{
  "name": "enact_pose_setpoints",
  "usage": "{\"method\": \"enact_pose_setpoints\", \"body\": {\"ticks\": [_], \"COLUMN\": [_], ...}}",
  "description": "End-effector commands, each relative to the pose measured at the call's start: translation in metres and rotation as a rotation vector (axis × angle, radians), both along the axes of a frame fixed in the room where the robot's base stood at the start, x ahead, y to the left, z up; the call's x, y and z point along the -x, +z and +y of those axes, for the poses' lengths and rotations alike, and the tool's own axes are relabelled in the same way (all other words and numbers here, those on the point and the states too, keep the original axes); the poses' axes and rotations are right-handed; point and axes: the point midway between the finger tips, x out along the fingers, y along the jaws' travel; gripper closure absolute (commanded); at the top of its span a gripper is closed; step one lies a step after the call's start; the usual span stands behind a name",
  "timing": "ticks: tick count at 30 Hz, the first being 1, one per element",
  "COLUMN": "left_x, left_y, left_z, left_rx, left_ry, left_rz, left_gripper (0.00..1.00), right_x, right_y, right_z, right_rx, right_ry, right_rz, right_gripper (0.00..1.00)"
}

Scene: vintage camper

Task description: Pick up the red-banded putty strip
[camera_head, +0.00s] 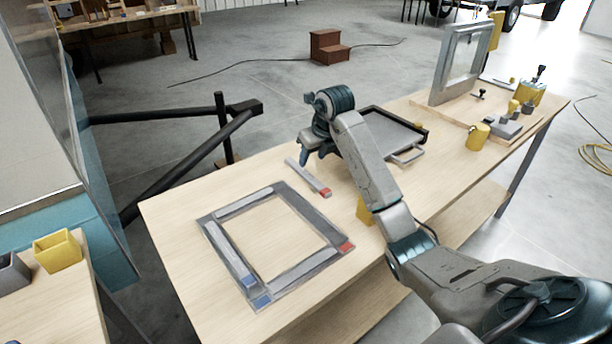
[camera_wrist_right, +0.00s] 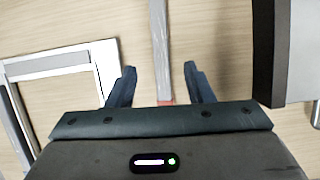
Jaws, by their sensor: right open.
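The red-banded putty strip (camera_head: 306,175) is a thin grey bar lying on the wooden workbench, its red end toward the bench's front. In the right wrist view the strip (camera_wrist_right: 159,45) runs between the two fingers, with its red band low, close to the gripper body. My right gripper (camera_head: 306,157) is open above the strip, beside its far part in the head view. In the wrist view its fingertips (camera_wrist_right: 160,68) stand apart on either side of the strip, not closed on it. I cannot tell the height gap. My left gripper is not in view.
A grey square frame (camera_head: 217,239) with blue and red marked pieces lies left of the strip. A dark-rimmed tray (camera_head: 398,130) lies close on the right. A yellow block (camera_head: 365,211) sits near the front edge. An upright window frame (camera_head: 461,62) stands at the far end.

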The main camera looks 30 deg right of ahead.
Motion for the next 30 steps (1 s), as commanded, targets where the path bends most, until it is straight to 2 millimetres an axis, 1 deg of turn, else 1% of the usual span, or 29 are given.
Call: {"method": "enact_pose_setpoints", "body": {"ticks": [3, 8, 15, 19, 22, 28, 29, 30], "left_x": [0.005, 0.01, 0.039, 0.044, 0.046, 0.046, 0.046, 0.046], "left_y": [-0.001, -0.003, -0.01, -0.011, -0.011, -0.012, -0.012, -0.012], "left_z": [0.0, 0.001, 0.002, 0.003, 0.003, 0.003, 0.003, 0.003], "left_rx": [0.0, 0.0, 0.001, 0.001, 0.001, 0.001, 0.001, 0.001], "left_ry": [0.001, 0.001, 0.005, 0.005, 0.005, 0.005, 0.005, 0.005], "left_rz": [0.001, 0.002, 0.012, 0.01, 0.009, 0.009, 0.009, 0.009], "left_gripper": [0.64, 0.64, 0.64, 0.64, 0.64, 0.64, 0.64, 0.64], "right_x": [-0.005, -0.009, -0.015, -0.021, -0.023, -0.023, -0.023, -0.023], "right_y": [-0.014, -0.022, -0.047, -0.063, -0.069, -0.069, -0.069, -0.069], "right_z": [0.001, 0.001, 0.0, 0.0, 0.0, 0.0, 0.0, 0.0], "right_rx": [-0.001, -0.002, -0.002, -0.002, -0.002, -0.001, -0.001, -0.001], "right_ry": [0.002, 0.002, 0.002, 0.002, 0.003, 0.003, 0.003, 0.003], "right_rz": [0.001, -0.001, 0.0, 0.0, -0.002, -0.003, -0.003, -0.003], "right_gripper": [0.53, 0.53, 0.53, 0.53, 0.53, 0.53, 0.55, 0.63]}}
